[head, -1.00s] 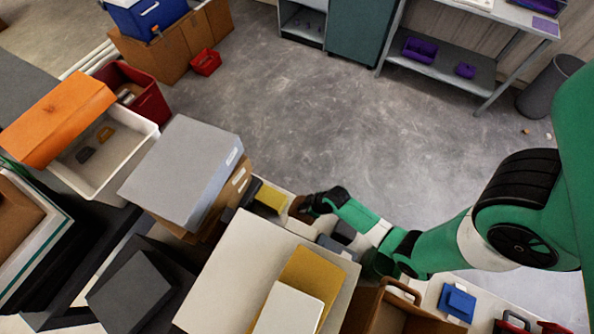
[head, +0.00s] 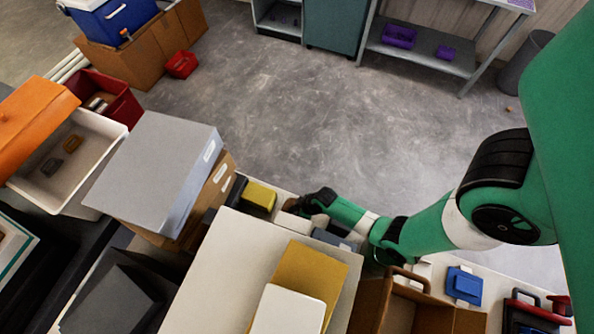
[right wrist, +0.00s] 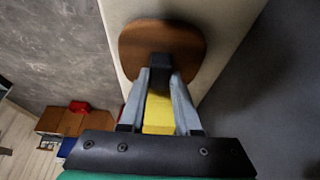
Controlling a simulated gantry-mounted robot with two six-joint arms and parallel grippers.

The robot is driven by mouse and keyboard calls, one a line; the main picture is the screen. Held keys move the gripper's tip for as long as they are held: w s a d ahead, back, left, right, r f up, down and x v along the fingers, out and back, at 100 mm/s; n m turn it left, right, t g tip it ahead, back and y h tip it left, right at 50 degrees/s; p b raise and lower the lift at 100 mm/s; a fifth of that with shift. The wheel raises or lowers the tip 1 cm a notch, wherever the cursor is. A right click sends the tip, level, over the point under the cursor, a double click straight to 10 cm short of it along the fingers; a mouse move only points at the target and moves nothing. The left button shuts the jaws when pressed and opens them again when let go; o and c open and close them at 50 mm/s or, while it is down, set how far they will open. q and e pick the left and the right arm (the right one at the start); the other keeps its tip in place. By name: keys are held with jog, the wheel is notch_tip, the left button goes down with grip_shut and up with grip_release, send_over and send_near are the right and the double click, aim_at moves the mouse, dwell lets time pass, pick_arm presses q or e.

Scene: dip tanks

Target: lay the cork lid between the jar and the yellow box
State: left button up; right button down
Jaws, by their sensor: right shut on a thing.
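The cork lid (right wrist: 136,45) is a brown rounded disc with a dark knob (right wrist: 160,63) in the right wrist view. My right gripper (right wrist: 160,80) is shut on that knob. The yellow box (head: 260,195) stands on the pale bench at the far edge in the head view; its yellow (right wrist: 158,112) also shows between my fingers in the right wrist view. In the head view my right gripper (head: 308,203) is just right of the yellow box. I cannot tell whether the lid touches the bench. I cannot make out the jar. My left gripper is not in view.
A grey box on cardboard (head: 155,175) stands left of the yellow box. A large pale box (head: 235,262) is in front. A dark grey item (head: 333,238) and an open brown crate (head: 412,302) lie to the right, with a blue item (head: 464,284) beyond.

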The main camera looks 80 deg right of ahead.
jog(key=c, duration=0.6)
grip_release()
jog(key=shift+f, duration=0.15)
jog(key=shift+r, duration=0.35)
jog(key=p+v, duration=0.8)
jog(key=v, duration=0.3)
jog(key=shift+s+a+r, duration=0.1)
jog(key=shift+s+r, duration=0.05)
jog(key=shift+r, duration=0.2)
